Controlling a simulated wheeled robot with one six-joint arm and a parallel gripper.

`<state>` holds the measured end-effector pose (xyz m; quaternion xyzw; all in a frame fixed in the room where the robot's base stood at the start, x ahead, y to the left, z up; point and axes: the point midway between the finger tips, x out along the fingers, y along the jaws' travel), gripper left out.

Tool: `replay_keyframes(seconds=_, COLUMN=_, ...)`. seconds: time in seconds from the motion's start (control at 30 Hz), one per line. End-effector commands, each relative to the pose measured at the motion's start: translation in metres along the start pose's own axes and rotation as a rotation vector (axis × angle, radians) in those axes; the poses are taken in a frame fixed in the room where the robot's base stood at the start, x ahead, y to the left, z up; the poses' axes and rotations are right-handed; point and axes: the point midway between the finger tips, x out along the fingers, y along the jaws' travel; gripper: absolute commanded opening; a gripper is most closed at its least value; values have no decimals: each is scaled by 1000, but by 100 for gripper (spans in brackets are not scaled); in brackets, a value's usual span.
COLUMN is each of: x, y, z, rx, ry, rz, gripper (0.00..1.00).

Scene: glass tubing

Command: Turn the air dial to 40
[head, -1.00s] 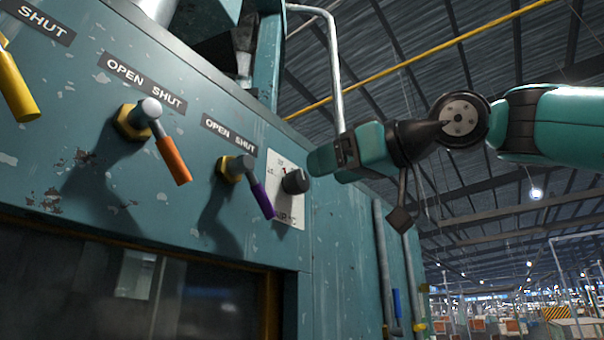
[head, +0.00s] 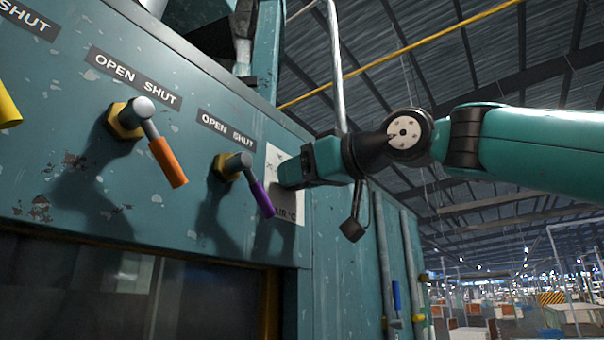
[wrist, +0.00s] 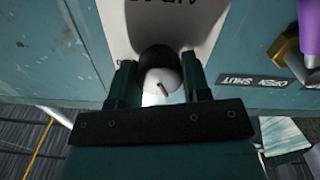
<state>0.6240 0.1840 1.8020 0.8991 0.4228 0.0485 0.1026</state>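The air dial is a round dark knob with a pale face and a short dark mark; in the wrist view the dial (wrist: 160,79) sits between my two fingers. Its white scale plate (head: 288,213) shows in the head view, partly behind my gripper. The plate (wrist: 192,18) also shows in the wrist view, its lettering cut off. The scale numbers near the knob are hidden, so I cannot read the setting. My gripper (wrist: 160,82) is at the panel with one finger on each side of the knob. Whether both fingers press on it is unclear.
A purple-handled valve (head: 262,198) stands close left of my gripper; it also shows in the wrist view (wrist: 296,45). An orange-handled valve (head: 168,162) and a yellow handle (head: 8,108) are farther left. Pipes (head: 382,250) run down the panel's right side.

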Motion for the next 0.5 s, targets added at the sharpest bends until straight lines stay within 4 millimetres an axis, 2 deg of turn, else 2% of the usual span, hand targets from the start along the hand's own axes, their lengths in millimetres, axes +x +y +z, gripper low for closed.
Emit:
replay_keyframes(seconds=0.27, x=0, y=0, z=0, rx=25, ry=-2, rz=-2, gripper=20)
replay_keyframes(seconds=0.5, x=0, y=0, z=-2, rx=143, ry=-5, rz=-4, gripper=20)
